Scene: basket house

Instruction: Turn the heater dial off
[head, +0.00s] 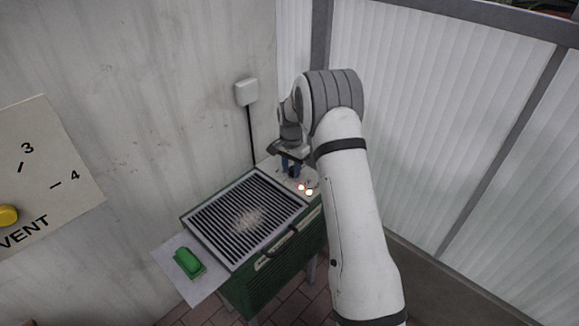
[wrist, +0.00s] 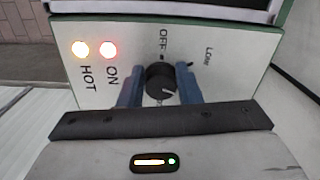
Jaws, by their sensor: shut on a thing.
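The heater (head: 262,285) is a green box with a slatted top grill in the head view. Its pale control panel (wrist: 225,75) fills the upper wrist view. The black round dial (wrist: 160,80) sits below the printed OFF, with LOW to the right. A short white mark shows on the dial's lower right part. My gripper (wrist: 161,88) has its two blue fingers on either side of the dial, shut on it. In the head view my gripper (head: 291,167) is over the panel at the heater's back right, hiding the dial. The ON light (wrist: 109,49) and HOT light (wrist: 79,48) glow.
A green block-shaped object (head: 188,262) lies on a pale side shelf (head: 172,257) at the heater's left. A dark handle (head: 281,246) is at the heater's front edge. A wall stands behind, and a ribbed panel wall (head: 450,120) to the right.

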